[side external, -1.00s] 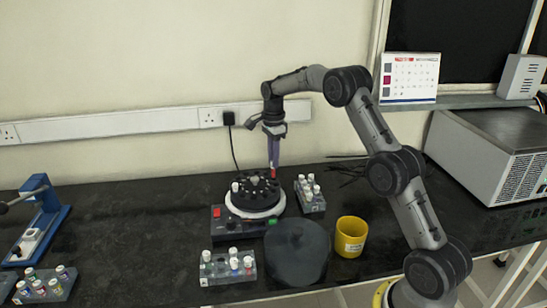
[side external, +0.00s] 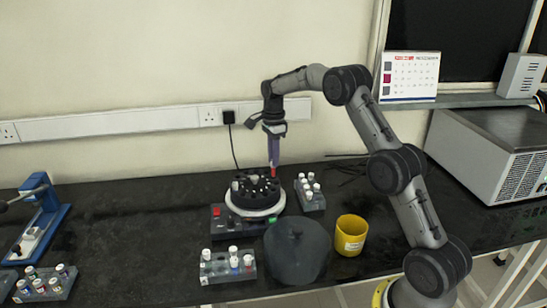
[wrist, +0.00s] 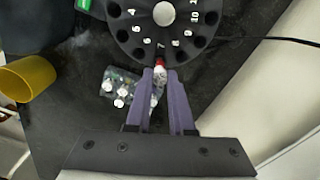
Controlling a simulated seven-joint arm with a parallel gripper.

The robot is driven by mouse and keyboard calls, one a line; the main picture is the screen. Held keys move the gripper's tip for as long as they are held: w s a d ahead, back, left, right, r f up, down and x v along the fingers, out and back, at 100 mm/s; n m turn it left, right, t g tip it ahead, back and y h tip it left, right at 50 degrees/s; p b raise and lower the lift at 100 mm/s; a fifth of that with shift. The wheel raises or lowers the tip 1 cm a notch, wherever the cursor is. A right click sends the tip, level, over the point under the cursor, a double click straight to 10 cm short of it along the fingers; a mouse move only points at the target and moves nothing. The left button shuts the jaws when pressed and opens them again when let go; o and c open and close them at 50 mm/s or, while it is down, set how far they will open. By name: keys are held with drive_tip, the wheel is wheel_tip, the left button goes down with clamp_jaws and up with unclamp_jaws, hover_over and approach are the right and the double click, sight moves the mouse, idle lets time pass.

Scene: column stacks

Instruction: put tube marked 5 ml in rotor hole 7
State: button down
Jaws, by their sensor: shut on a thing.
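My gripper (side external: 273,168) is shut on a tube with a red part (wrist: 159,63) at its end, seen between the fingertips in the wrist view. The tube's marking is not readable. The gripper points down at the back right edge of the black rotor (side external: 262,198). The rotor also shows in the wrist view (wrist: 140,35), with dark holes and white numbers around a pale central knob. The tube end is at the rotor's near rim there; I cannot tell whether it is inside a hole.
A rack of capped tubes (side external: 311,200) stands right of the rotor, another (side external: 228,272) in front. A dark round lid (side external: 297,252) and a yellow cup (side external: 351,236) are at the front right. A blue press (side external: 45,215) and another rack (side external: 42,290) stand left. Bench between is clear.

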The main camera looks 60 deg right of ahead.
sight(274, 176)
drive_tip(key=shift+f, duration=0.7)
idle(0.7)
drive_tip(key=shift+f, duration=0.7)
drive_tip(key=shift+f, duration=0.4)
drive_tip(key=shift+c, duration=1.9)
unclamp_jaws()
drive_tip(key=shift+r, duration=0.1)
drive_tip(key=shift+r, duration=2.95)
